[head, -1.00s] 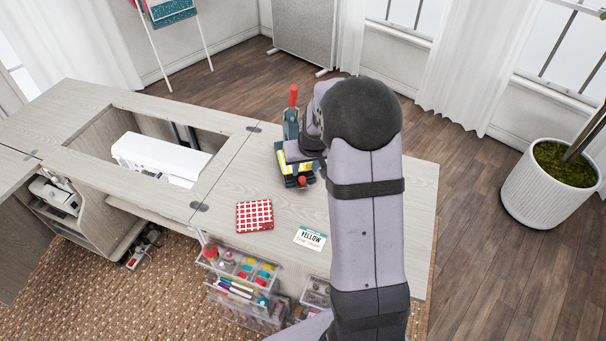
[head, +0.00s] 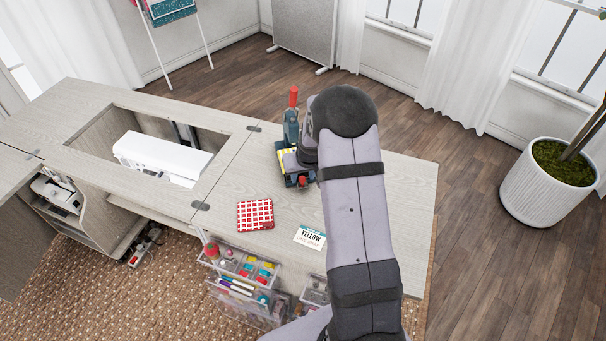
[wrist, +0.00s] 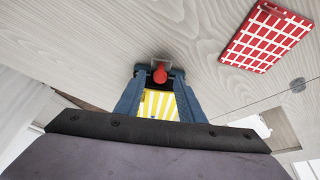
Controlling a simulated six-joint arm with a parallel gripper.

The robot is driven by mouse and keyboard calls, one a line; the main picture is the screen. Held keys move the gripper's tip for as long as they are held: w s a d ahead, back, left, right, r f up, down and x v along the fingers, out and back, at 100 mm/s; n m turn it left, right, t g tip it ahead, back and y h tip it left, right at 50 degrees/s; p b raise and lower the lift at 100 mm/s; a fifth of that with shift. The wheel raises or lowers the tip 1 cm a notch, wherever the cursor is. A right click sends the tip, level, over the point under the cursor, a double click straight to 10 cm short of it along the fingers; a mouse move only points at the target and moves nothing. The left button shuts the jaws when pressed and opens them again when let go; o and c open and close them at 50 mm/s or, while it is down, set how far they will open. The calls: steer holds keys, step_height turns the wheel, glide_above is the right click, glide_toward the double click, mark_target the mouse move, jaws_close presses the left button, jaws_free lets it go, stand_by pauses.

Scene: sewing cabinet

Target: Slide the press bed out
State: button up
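The press (head: 291,128) stands on the cabinet top with its red lever (head: 293,97) upright at the back. Its yellow-and-white striped bed (wrist: 160,103) shows between my fingers in the wrist view; only a yellow edge (head: 282,157) shows in the head view. A red knob (wrist: 160,75) sits at the bed's front. My gripper (wrist: 159,70) points down there with one blue finger on each side of the knob. The fingers look open, with small gaps beside the knob.
A white sewing machine (head: 160,157) sits in the recess to the left. Clear drawers (head: 240,285) hang below the front edge.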

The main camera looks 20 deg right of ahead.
steer(key=shift+w+f, duration=0.1)
steer(key=shift+f, duration=0.1)
jaws_close()
steer(key=shift+s+b, duration=0.3)
steer(key=shift+s, duration=0.1)
steer(key=s+b, duration=0.1)
steer(key=s, duration=0.1)
steer(key=s+a+b, duration=0.1)
steer(key=s+b, duration=0.1)
steer(key=s, duration=0.1)
steer(key=s+b, duration=0.1)
steer(key=s, duration=0.2)
steer(key=shift+a, duration=0.3)
jaws_free()
